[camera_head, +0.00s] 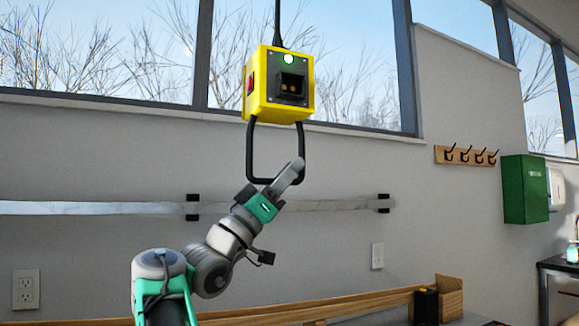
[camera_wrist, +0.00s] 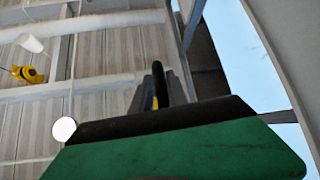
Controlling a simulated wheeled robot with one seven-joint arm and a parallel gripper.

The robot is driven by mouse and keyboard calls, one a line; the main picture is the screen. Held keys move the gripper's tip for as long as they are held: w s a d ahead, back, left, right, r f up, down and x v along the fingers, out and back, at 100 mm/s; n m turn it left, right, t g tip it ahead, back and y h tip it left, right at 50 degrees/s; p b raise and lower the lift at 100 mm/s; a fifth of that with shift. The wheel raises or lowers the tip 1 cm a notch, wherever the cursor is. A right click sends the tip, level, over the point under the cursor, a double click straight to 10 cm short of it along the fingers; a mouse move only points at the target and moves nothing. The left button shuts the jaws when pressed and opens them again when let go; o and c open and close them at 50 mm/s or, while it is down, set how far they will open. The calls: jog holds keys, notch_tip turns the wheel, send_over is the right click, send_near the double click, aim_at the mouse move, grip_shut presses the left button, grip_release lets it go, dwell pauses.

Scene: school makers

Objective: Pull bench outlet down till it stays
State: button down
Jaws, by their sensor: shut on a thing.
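The bench outlet is a yellow box (camera_head: 280,95) hanging on a black cord from above. It has a dark socket face, a lit green-white light and a red part on its left side. A black loop handle (camera_head: 249,150) hangs below it. My gripper (camera_head: 291,176) is shut on the lower right part of this handle, below the box. The fingers hide part of the handle's bottom bar. In the wrist view the grey fingers (camera_wrist: 146,95) show beyond the green and black gripper body, with a dark bar rising past them; their exact grip is hard to see.
A grey rail (camera_head: 100,208) runs along the wall behind my arm. A wooden ledge (camera_head: 350,303) lies low, with a wooden box (camera_head: 449,298) at its right. A hook rack (camera_head: 466,156) and green box (camera_head: 526,190) are on the right wall. Space around the outlet looks clear.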

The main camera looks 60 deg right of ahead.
notch_tip(320, 180, down, 14)
jog(key=b, duration=0.9)
jog(key=shift+w+d+n, duration=0.2)
jog(key=shift+w+n, duration=0.1)
jog(key=shift+w, duration=0.15)
jog(key=c, duration=1.6)
grip_release()
jog(key=shift+w+f+t, duration=0.1)
jog(key=shift+t, duration=0.4)
jog(key=shift+o, duration=0.7)
jog(key=shift+g, duration=0.3)
jog(key=shift+s+r, duration=0.2)
jog(key=shift+s, duration=0.05)
jog(key=b+v, duration=0.3)
jog(key=v, duration=0.4)
jog(key=shift+a+f, duration=0.3)
